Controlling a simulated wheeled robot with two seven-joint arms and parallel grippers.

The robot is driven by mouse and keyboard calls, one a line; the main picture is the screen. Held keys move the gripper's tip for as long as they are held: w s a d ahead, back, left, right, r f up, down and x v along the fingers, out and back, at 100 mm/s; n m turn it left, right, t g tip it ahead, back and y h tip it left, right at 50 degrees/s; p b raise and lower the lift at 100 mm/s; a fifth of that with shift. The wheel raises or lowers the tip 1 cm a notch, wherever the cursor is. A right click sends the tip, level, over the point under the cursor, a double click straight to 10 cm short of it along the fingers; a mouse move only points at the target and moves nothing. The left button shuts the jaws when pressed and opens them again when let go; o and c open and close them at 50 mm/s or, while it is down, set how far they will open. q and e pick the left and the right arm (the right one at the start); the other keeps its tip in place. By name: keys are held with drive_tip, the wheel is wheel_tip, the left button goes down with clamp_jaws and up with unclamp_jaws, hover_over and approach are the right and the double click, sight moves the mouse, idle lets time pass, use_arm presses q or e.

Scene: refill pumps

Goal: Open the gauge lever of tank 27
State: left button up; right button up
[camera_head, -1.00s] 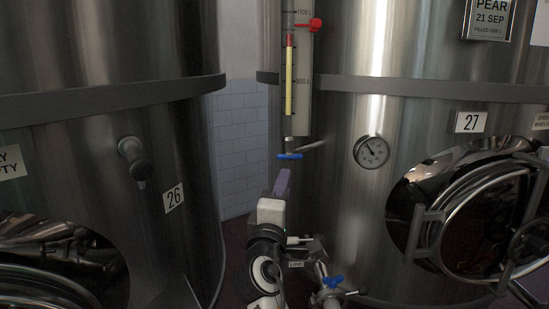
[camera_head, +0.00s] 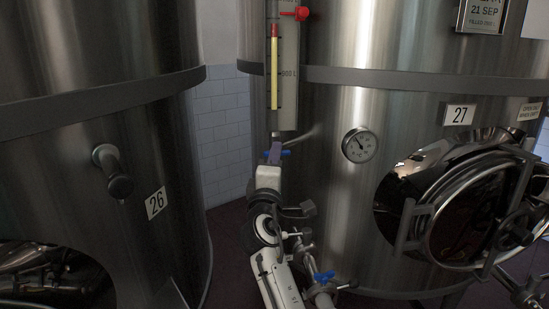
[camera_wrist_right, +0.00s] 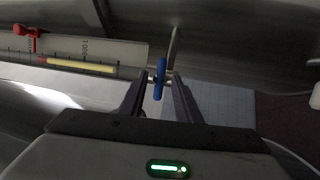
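Tank 27 (camera_head: 330,105) is the large steel tank on the right, with its number plate (camera_head: 459,115). Its level gauge (camera_head: 283,75) is an upright tube with yellow fill beside a scale. The blue gauge lever (camera_head: 286,153) sits at the gauge's foot, and my right gripper (camera_head: 275,150) is right at it, partly covering it. In the right wrist view the blue lever (camera_wrist_right: 159,79) stands between the tips of the two open fingers, with a gap visible on each side. My left gripper is not in view.
A red marker (camera_head: 294,13) sits higher on the gauge. A dial (camera_head: 359,145) and a round hatch (camera_head: 470,210) are on tank 27. A second blue-handled valve (camera_head: 323,277) is low beside my right arm. Tank 26 (camera_head: 95,130) stands at left.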

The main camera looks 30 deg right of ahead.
drive_tip(key=c, duration=0.7)
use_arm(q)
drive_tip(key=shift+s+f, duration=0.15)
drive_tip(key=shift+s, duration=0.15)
use_arm(e)
clamp_jaws()
drive_tip(key=shift+n, duration=0.3)
use_arm(q)
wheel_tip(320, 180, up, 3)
drive_tip(key=p, duration=0.3)
use_arm(e)
drive_tip(key=n+t+y, duration=0.1)
drive_tip(key=n+y, duration=0.1)
drive_tip(key=n, duration=0.5)
drive_tip(key=n+t+y, duration=0.2)
drive_tip(key=n+y, duration=0.1)
drive_tip(key=n, duration=0.5)
drive_tip(key=d+n+t+y, duration=0.1)
drive_tip(key=n+t+y, duration=0.1)
drive_tip(key=n, duration=0.6)
drive_tip(key=shift+s+f+y, duration=0.1)
drive_tip(key=shift+s+y, duration=0.2)
drive_tip(key=shift+y, duration=0.2)
drive_tip(key=shift+n, duration=0.3)
